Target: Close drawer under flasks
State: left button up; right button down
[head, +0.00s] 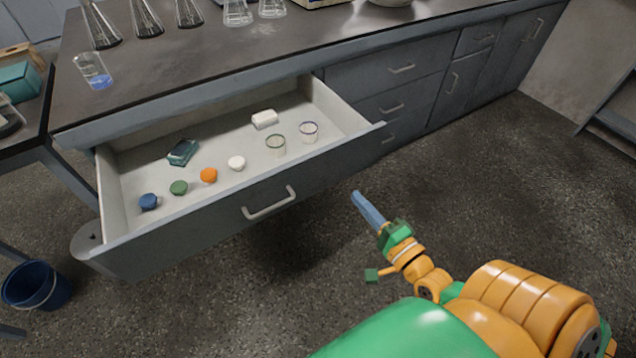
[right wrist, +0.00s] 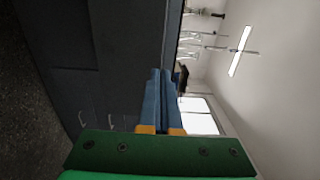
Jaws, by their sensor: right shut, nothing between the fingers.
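The grey drawer (head: 318,178) under the flask bench is pulled open in the head view, with a pale handle (head: 269,203) on its front. Inside are blue, green, orange and white caps, two small beakers, a white block and a dark teal item. Several flasks (head: 146,18) stand on the countertop above. My right gripper (head: 358,197) is shut and empty, to the right of the drawer front and apart from it, over the floor. Its blue fingers (right wrist: 160,100) show pressed together in the right wrist view. My left gripper is not in view.
A small beaker with blue liquid (head: 93,72) stands near the countertop's front left edge. Closed drawers and cabinets (head: 400,90) run along the bench to the right. A blue bucket (head: 38,284) is on the floor at left. The floor before the drawer is clear.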

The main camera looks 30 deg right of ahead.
aim_at(321, 155)
jog(key=w+b, duration=0.1)
jog(key=w, duration=1.1)
jog(key=shift+w+f, duration=0.1)
jog(key=shift+w, duration=0.6)
